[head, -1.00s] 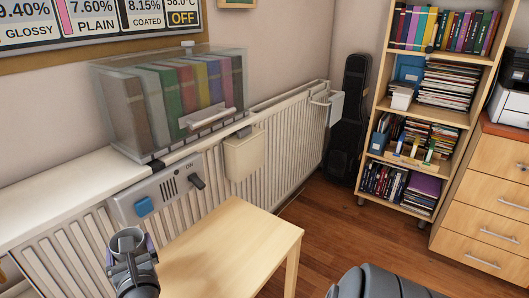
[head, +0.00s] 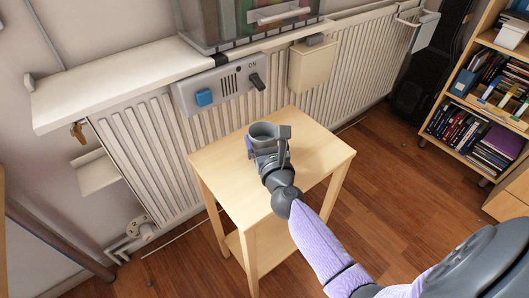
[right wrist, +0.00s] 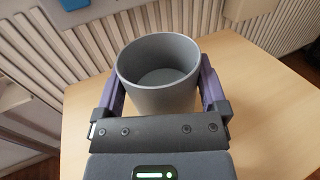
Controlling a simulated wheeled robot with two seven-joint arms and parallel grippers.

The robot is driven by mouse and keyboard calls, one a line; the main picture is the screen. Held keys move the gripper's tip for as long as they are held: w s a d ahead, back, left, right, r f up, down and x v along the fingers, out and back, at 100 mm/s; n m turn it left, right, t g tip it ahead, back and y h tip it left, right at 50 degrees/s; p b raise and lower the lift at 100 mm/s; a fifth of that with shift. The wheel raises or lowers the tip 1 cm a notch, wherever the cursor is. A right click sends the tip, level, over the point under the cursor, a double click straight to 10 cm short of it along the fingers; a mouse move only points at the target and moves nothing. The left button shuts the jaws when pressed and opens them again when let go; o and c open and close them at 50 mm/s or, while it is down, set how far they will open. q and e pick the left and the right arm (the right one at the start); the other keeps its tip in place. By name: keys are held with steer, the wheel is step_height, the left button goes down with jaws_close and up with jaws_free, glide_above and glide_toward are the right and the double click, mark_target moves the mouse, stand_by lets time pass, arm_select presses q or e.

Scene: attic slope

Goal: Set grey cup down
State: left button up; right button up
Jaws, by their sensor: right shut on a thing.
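The grey cup (head: 261,131) is upright and empty inside, over the back left part of the small wooden table (head: 318,155). My right gripper (head: 270,147) is shut on it. In the right wrist view the grey cup (right wrist: 158,75) sits between the two purple fingers, its open rim facing up. The table top (right wrist: 255,115) shows behind and beside it. The cup's base is hidden, so I cannot tell whether it touches the table. My left gripper is not in view.
A radiator (head: 345,80) runs behind the table, with a grey control panel (head: 222,88) and a white shelf (head: 110,87) above. A clear case of books (head: 245,22) stands on the shelf. The table's right and front parts are bare. A bookshelf (head: 485,105) stands right.

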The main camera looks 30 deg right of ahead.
step_height(320, 180, down, 2)
steer(key=shift+f+b, duration=0.25)
steer(key=shift+b, duration=0.3)
steer(key=shift+r+p, duration=0.3)
steer(key=shift+r, duration=0.1)
steer(key=shift+f, duration=0.2)
steer(key=o, duration=1.1)
steer(key=shift+o, duration=0.2)
steer(key=shift+r, duration=0.25)
steer(key=v, duration=1.1)
steer(key=shift+s+a+f, duration=0.1)
steer(key=shift+s, duration=0.1)
steer(key=shift+s+a, duration=0.1)
steer(key=shift+s, duration=0.2)
